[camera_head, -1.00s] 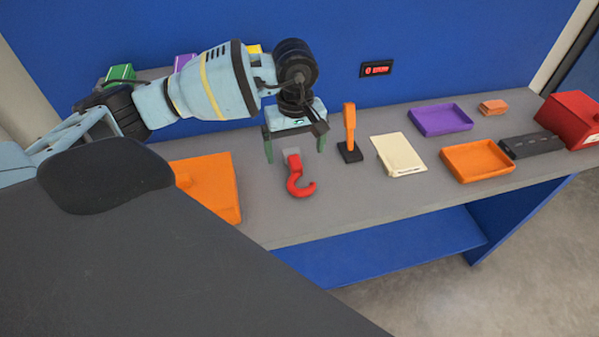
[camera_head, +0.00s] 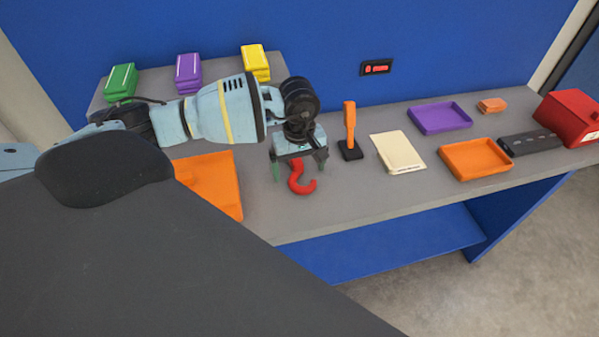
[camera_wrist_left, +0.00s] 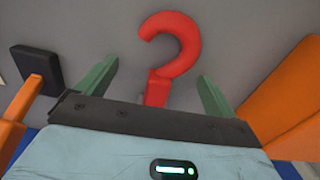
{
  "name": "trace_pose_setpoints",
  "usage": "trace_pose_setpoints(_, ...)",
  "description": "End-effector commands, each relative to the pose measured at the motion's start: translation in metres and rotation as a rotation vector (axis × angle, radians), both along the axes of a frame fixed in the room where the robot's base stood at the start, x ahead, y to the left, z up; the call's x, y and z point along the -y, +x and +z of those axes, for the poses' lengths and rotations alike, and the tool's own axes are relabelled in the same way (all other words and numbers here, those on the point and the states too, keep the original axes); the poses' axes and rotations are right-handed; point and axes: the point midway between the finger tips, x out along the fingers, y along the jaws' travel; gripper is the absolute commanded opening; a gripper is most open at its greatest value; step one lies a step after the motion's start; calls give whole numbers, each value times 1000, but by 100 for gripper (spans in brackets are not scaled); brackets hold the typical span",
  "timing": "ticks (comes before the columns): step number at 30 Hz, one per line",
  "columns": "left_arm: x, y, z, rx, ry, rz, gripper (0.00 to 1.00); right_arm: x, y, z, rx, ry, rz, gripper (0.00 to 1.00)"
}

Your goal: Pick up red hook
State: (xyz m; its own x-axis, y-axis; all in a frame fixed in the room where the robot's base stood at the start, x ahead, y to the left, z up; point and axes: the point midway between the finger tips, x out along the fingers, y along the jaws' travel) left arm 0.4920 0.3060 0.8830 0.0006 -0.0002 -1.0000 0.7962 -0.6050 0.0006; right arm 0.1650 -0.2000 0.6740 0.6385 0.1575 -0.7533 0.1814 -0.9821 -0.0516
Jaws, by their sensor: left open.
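The red hook (camera_head: 302,180) lies on the grey bench top, its curved end toward the bench's front edge. My left gripper (camera_head: 299,173) is over the hook's shank end and is open, with its fingers pointing down. In the left wrist view, the red hook (camera_wrist_left: 173,50) shows between the two green fingers (camera_wrist_left: 158,88), with a gap on each side. The near end of its shank is hidden behind the gripper body. Whether the fingertips touch the bench is unclear. My right gripper is not in view.
An orange tool on a black base (camera_head: 350,148) stands right of the gripper, near a cream booklet (camera_head: 398,152). An orange panel (camera_head: 212,180) lies to the left. Orange (camera_head: 477,159) and purple (camera_head: 440,118) trays are farther right. The bench's front edge is close to the hook.

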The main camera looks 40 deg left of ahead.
Motion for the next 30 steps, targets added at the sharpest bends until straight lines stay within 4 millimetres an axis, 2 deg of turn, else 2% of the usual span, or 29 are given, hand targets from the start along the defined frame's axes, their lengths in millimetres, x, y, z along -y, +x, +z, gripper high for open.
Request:
trace_pose_setpoints(5, 0, 0, 0, 0, 0, 0, 93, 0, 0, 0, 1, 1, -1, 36)
trace_pose_setpoints(18, 0, 0, 0, 0, 0, 0, 36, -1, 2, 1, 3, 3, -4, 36)
trace_pose_setpoints(30, 0, 1, 7, 1, 0, 0, 35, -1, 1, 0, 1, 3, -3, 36)
